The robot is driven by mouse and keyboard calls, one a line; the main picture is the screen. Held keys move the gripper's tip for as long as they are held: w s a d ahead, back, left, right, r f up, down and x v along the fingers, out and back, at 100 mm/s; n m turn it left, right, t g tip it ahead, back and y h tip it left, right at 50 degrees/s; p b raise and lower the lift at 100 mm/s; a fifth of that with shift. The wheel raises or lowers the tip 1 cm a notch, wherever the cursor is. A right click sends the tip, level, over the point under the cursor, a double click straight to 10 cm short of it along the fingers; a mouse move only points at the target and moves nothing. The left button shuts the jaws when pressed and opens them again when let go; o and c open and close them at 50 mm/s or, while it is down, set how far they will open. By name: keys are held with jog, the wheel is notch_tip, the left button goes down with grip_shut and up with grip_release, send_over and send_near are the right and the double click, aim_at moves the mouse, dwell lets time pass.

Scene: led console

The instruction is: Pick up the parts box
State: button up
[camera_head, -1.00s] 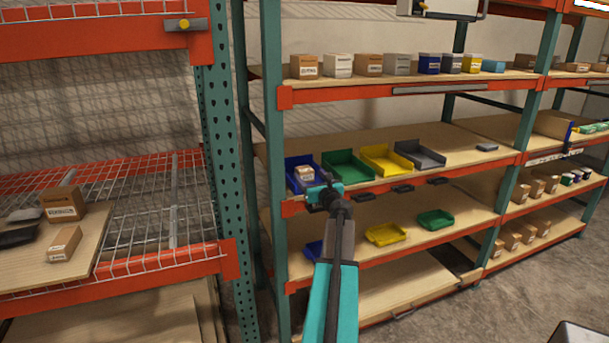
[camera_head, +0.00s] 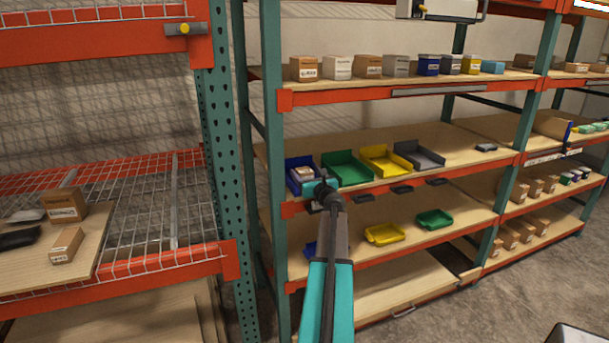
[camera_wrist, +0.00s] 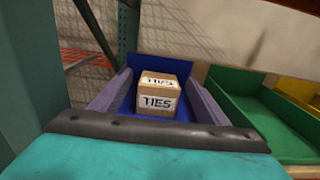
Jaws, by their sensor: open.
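The parts box, a small brown carton with a white "TIES" label (camera_wrist: 158,97), sits in a blue open-front bin (camera_wrist: 127,104). In the head view the box (camera_head: 303,172) shows small in the blue bin (camera_head: 291,183) at the left end of the middle shelf. My gripper (camera_head: 322,190) is in front of that bin and covers part of it. In the wrist view my gripper (camera_wrist: 157,77) is open, with one finger on each side of the box. I cannot tell whether the fingers touch the box.
A green bin (camera_head: 347,170) stands just right of the blue one, then a yellow bin (camera_head: 385,160) and a grey bin (camera_head: 420,154). A teal rack upright (camera_head: 276,150) is close on the left. Boxes line the shelf above; more bins are below.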

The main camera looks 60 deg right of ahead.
aim_at(305, 170)
jog(key=shift+w+d, duration=0.35)
jog(key=shift+w, duration=0.2)
jog(key=c, duration=1.2)
jog(key=shift+r, duration=0.1)
jog(key=shift+r, duration=1.55)
jog(key=s+a+b, duration=0.1)
jog(key=s, duration=0.4)
jog(key=s+a+r+b, duration=0.1)
jog(key=s, duration=0.4)
jog(key=s+a+b, duration=0.1)
jog(key=s+a, duration=0.1)
jog(key=s, duration=0.3)
jog(key=shift+s+r+b, duration=0.3)
jog(key=shift+r+b, duration=0.05)
jog(key=shift+b, duration=0.05)
